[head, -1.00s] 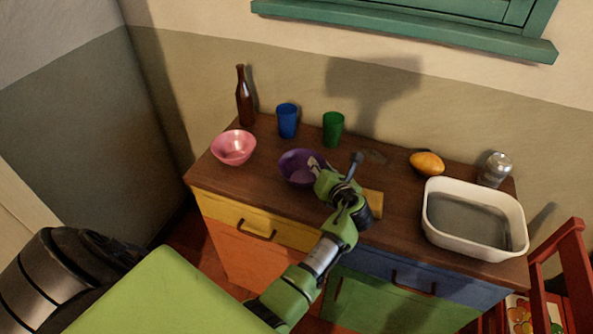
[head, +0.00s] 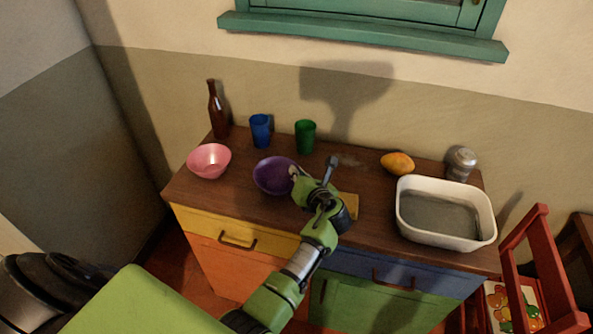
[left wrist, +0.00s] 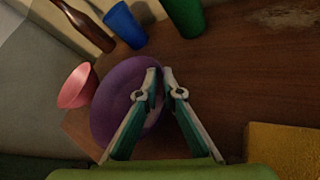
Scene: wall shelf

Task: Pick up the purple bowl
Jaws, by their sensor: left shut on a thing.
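The purple bowl (head: 270,176) sits on the brown top of the cabinet, between the pink bowl and the yellow block. It also shows in the left wrist view (left wrist: 118,98). My left gripper (head: 294,172) reaches over the cabinet top to the bowl's right side. In the left wrist view my left gripper (left wrist: 160,72) has its fingertips nearly together and shut on the bowl's right rim. The bowl looks upright. Whether its base touches the wood cannot be told. My right gripper is not in view.
A pink bowl (head: 209,160), brown bottle (head: 217,112), blue cup (head: 260,131) and green cup (head: 305,137) stand nearby. A yellow block (head: 349,205) lies beside my arm. A mango (head: 397,164), shaker (head: 461,163) and white basin (head: 420,232) are at right.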

